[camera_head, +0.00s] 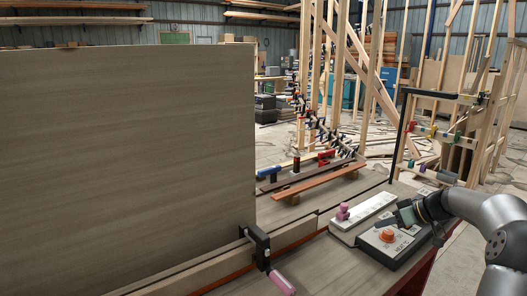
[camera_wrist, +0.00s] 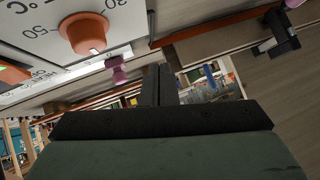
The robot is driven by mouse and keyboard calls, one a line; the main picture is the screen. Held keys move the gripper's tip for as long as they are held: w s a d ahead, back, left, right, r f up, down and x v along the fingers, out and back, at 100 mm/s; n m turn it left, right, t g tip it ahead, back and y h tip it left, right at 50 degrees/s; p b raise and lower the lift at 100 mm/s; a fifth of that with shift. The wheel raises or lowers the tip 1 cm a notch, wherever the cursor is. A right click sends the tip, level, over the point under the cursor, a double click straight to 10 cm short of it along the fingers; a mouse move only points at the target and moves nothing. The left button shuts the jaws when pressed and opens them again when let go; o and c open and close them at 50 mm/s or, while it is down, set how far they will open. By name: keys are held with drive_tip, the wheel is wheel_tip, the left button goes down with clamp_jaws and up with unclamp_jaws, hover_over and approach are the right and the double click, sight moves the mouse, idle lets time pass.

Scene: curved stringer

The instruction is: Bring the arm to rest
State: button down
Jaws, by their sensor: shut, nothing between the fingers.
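My arm (camera_head: 490,220) reaches in from the right edge of the head view, low over the bench. My gripper (camera_head: 402,214) is at its left end, just above or beside a grey control box (camera_head: 409,243) with an orange knob (camera_head: 387,236). I cannot tell whether it touches the box. In the wrist view the two dark fingers of my gripper (camera_wrist: 160,72) lie together, with nothing held. The orange knob shows there at the upper left (camera_wrist: 86,33), apart from the fingers.
A pale box (camera_head: 362,217) with a pink knob (camera_head: 343,211) stands beside the control box. A large wooden panel (camera_head: 120,150) fills the left, with a black clamp (camera_head: 259,247) at its lower corner. Wood strips (camera_head: 315,183) lie behind. Timber framing (camera_head: 490,110) stands behind my arm.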

drive_tip(key=s+a+r+m+g+h+p, duration=0.1)
drive_tip(key=s+a+g+h, duration=0.15)
drive_tip(key=s+a, duration=0.65)
drive_tip(key=s+a+r+m+g+h+p, duration=0.1)
drive_tip(key=s+a+g+h, duration=0.3)
drive_tip(key=a, duration=0.9)
drive_tip(key=s+a+f+m+p, duration=0.1)
drive_tip(key=s+a, duration=0.1)
drive_tip(key=s, duration=0.9)
drive_tip(key=s+a+f+m+p, duration=0.1)
drive_tip(key=s+a+m, duration=0.1)
drive_tip(key=s, duration=0.9)
drive_tip(key=shift+a+f+h, duration=0.3)
drive_tip(key=shift+a+h, duration=0.15)
drive_tip(key=shift+a, duration=0.35)
